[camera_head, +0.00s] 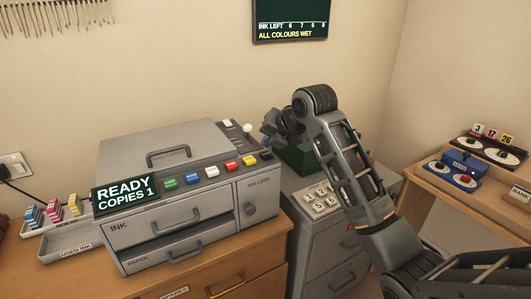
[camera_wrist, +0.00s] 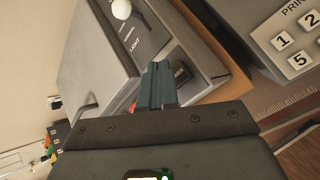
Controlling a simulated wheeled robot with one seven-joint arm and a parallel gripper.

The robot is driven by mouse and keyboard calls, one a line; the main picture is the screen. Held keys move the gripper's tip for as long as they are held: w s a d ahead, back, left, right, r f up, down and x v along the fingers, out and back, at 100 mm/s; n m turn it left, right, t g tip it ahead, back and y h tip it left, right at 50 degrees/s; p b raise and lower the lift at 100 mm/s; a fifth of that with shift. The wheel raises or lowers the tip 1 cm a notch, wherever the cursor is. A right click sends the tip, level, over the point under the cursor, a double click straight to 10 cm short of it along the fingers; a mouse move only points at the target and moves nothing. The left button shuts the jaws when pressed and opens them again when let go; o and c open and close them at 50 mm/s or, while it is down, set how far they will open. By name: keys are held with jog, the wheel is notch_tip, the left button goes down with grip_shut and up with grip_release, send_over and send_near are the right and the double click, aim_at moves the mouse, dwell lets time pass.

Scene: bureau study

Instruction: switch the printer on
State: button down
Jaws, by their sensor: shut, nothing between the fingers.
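The grey printer (camera_head: 165,190) stands on the wooden desk. Its dark display (camera_head: 124,194) is lit and reads READY, COPIES 1. A row of coloured buttons (camera_head: 212,172) runs along its top front edge. A small black switch (camera_head: 266,155) sits at the right end of that row; in the wrist view the dark switch (camera_wrist: 183,73) shows right beside my fingertips. My gripper (camera_head: 268,137) is shut and empty, over the printer's right end. In the wrist view my gripper (camera_wrist: 157,72) partly hides the panel, and I cannot tell whether it touches the switch.
A white knob (camera_head: 247,127) stands up behind the switch. A grey cabinet with a number keypad (camera_head: 318,199) is to the right, under my arm. Ink cartridges (camera_head: 54,210) stand in a tray at left. A wall screen (camera_head: 290,20) reads ALL COLOURS WET.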

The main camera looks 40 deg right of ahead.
aim_at(269, 155)
notch_tip(269, 155, up, 6)
jog(key=p, duration=0.3)
jog(key=shift+f+p, duration=0.15)
jog(key=shift+p, duration=0.15)
